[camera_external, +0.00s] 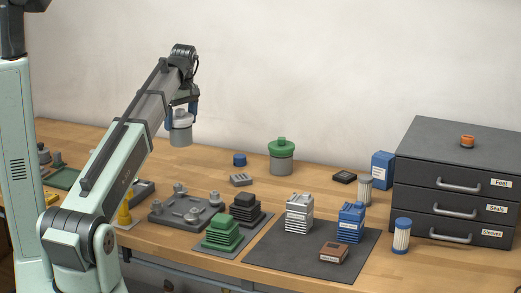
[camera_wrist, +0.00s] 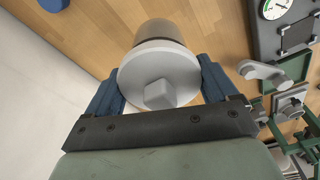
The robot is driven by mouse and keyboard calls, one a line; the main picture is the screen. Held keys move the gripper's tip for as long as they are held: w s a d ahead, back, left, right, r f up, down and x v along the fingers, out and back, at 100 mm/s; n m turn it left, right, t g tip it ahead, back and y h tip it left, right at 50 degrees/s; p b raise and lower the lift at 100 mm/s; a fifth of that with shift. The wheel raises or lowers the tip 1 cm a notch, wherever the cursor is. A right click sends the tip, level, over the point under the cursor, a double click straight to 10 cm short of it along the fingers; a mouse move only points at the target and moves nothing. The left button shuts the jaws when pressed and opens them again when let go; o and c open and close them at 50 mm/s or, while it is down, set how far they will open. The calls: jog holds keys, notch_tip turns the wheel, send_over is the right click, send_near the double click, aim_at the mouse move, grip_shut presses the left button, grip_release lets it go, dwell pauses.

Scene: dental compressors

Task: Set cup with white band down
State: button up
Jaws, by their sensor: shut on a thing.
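The cup with the white band (camera_external: 181,134) is a grey cylinder with a pale top rim and a knob. My gripper (camera_external: 181,113) is shut on it and holds it upright in the air above the back left of the bench. In the wrist view the cup's white top and square knob (camera_wrist: 160,94) sit between the two blue fingers of my gripper (camera_wrist: 161,84). The cup's grey body (camera_wrist: 165,32) shows beyond the top, with wood behind it.
A green-topped grey cup (camera_external: 282,164) stands at the back of the wooden bench (camera_external: 318,172). A blue cap (camera_external: 239,159) and a grey block (camera_external: 240,180) lie left of it. A grey tray (camera_external: 160,220) holds several parts. A dark mat (camera_external: 278,248) and drawer cabinet (camera_external: 440,150) are right.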

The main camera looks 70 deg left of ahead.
aim_at(182, 145)
jog(key=shift+f, duration=4.45)
jog(key=shift+f, duration=0.1)
jog(key=o, duration=1.1)
jog(key=r, duration=0.4)
jog(key=d+r, duration=0.1)
jog(key=r, duration=0.7)
jog(key=shift+w+d+r, duration=0.1)
jog(key=shift+w+d, duration=0.1)
jog(key=shift+w, duration=0.1)
